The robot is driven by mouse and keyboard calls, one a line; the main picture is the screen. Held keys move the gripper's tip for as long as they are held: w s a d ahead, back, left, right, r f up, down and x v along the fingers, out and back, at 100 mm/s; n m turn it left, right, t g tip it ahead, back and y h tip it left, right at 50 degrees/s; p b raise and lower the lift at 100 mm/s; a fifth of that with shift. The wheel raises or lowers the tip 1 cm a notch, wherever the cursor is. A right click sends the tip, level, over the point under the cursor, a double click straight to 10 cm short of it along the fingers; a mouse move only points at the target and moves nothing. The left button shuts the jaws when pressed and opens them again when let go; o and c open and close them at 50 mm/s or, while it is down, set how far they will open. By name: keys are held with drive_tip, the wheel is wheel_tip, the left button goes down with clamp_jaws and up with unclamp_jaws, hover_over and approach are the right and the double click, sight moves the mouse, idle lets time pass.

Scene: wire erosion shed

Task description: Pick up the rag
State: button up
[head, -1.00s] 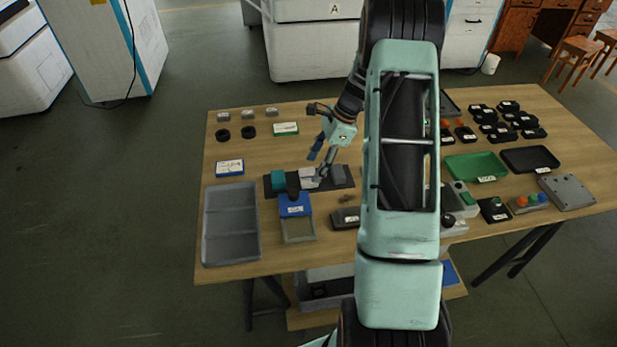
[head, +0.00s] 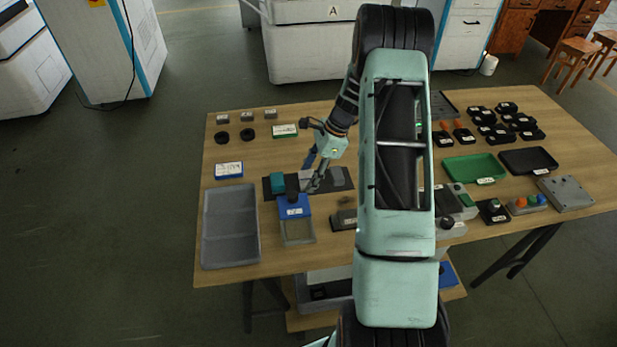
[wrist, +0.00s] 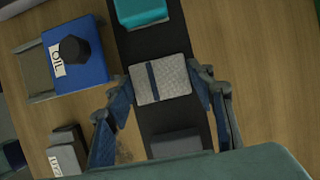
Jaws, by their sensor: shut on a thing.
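The rag (wrist: 161,80) is a pale grey folded cloth with a dark blue stripe, in the middle of the wrist view. In the head view the rag (head: 306,174) is partly hidden by my gripper (head: 312,176). My gripper (wrist: 163,88) is shut on the rag, with one blue finger against each side edge. The rag is over a dark mat (wrist: 136,46); I cannot tell whether it is touching the mat or just clear of it.
A teal block (wrist: 140,10) and a grey block (wrist: 175,143) sit on the mat at either side of the rag. A blue oil box with a black knob (wrist: 78,58) is close on the left. A grey tray (head: 231,225) stands at the table's left.

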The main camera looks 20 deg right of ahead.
sight(304, 177)
drive_tip(key=shift+r, duration=0.45)
wheel_tip(304, 177, up, 2)
drive_tip(key=shift+r, duration=0.15)
drive_tip(key=s+d+r, duration=0.4)
drive_tip(key=s+r, duration=0.5)
drive_tip(key=s, duration=0.4)
drive_tip(key=shift+s+d+r+b, duration=0.2)
drive_tip(key=shift+r+b, duration=0.2)
drive_tip(key=shift+b, duration=0.05)
drive_tip(key=o, duration=0.4)
drive_tip(key=shift+c, duration=0.2)
drive_tip(key=c, duration=0.3)
